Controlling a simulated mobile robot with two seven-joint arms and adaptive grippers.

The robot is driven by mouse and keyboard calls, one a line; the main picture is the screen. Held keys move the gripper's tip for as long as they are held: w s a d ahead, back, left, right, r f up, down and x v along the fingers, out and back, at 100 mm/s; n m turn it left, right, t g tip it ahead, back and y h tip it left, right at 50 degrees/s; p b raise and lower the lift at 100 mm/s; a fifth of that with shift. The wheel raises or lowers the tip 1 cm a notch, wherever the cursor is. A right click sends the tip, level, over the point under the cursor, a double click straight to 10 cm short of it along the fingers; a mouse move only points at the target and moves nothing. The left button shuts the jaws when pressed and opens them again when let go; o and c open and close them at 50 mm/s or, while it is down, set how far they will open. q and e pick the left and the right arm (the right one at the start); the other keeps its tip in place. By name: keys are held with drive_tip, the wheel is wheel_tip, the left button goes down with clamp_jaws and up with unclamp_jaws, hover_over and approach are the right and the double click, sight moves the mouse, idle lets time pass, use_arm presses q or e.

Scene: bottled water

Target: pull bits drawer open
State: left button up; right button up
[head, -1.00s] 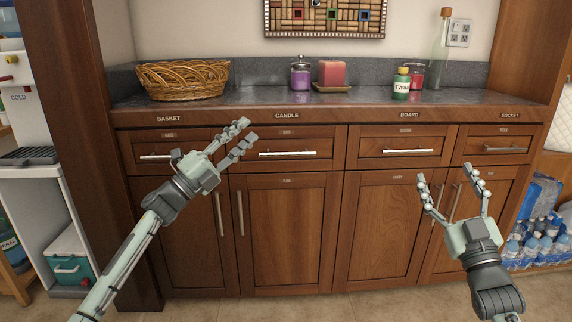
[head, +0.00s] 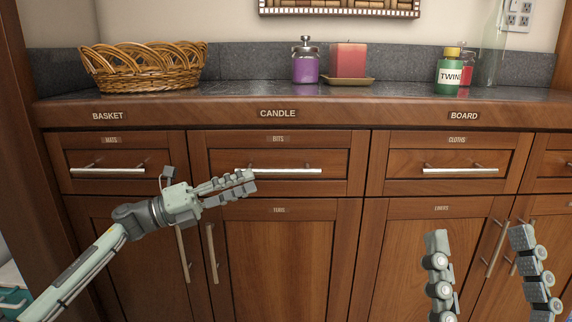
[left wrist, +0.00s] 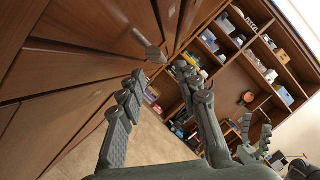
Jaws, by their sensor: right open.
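The bits drawer (head: 225,178) is shut, under the CANDLE label, with a small BITS plate above its silver bar handle (head: 300,171). My right gripper (head: 480,245) is open and empty, low at the right before the linens door.
The mats drawer (head: 75,183) and cloths drawer (head: 400,183) on either side are shut. Door handles (head: 212,255) stick out below.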

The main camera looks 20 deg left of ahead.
sight(276, 172)
use_arm(q)
drive_tip(key=x, duration=0.8)
clamp_jaws()
idle(0.4)
